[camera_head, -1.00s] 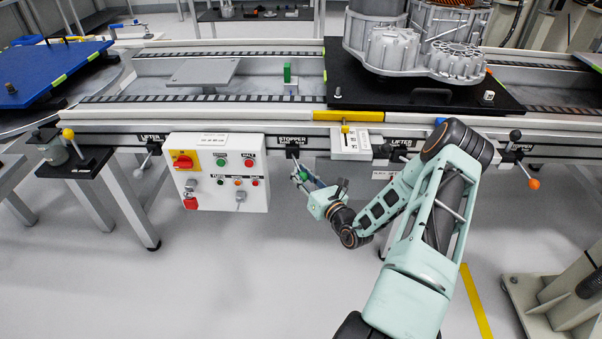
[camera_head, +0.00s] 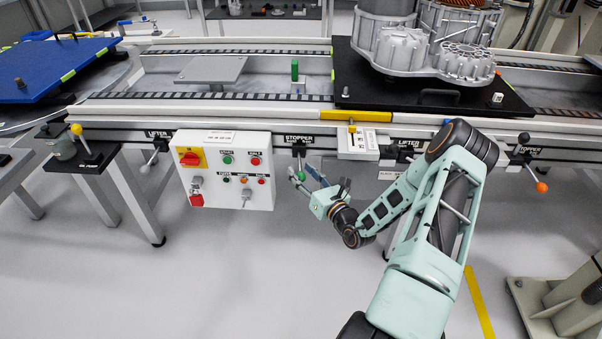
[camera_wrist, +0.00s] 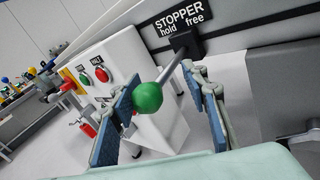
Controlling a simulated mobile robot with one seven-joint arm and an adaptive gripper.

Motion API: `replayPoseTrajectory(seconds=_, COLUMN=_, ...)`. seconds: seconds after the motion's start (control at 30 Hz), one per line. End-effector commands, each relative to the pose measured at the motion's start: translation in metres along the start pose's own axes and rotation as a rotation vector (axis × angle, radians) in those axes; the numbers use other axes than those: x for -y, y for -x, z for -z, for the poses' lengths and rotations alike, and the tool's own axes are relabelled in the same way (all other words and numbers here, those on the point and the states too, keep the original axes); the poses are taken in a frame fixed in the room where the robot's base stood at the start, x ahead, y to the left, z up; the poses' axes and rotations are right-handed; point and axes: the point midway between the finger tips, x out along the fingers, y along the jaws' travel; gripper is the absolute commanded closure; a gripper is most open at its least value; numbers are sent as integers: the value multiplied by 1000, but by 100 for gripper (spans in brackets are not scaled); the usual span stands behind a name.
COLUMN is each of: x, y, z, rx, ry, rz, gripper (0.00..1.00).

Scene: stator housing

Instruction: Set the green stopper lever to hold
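The stopper lever is a thin metal rod (camera_wrist: 172,76) with a green ball knob (camera_wrist: 147,97). It hangs from a dark pivot (camera_wrist: 184,44) under the STOPPER label, which has "hold" on the left and "free" on the right. In the head view the knob (camera_head: 301,176) hangs about straight below the label (camera_head: 299,139). My gripper (camera_wrist: 166,110) is open around the knob, with one blue-padded finger on each side. The knob is close to the left finger; I cannot tell if they touch. The right finger stands clear of it.
A white control box (camera_head: 225,170) with buttons and a red switch is just left of the lever. The conveyor rail (camera_head: 210,97) runs above.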

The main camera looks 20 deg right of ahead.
Motion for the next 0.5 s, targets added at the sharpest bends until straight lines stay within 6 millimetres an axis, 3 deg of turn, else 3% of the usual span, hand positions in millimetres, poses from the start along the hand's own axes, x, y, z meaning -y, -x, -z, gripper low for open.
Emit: replayPoseTrajectory(seconds=0.5, x=0, y=6, z=-1, rx=0, ry=1, rz=5, gripper=61)
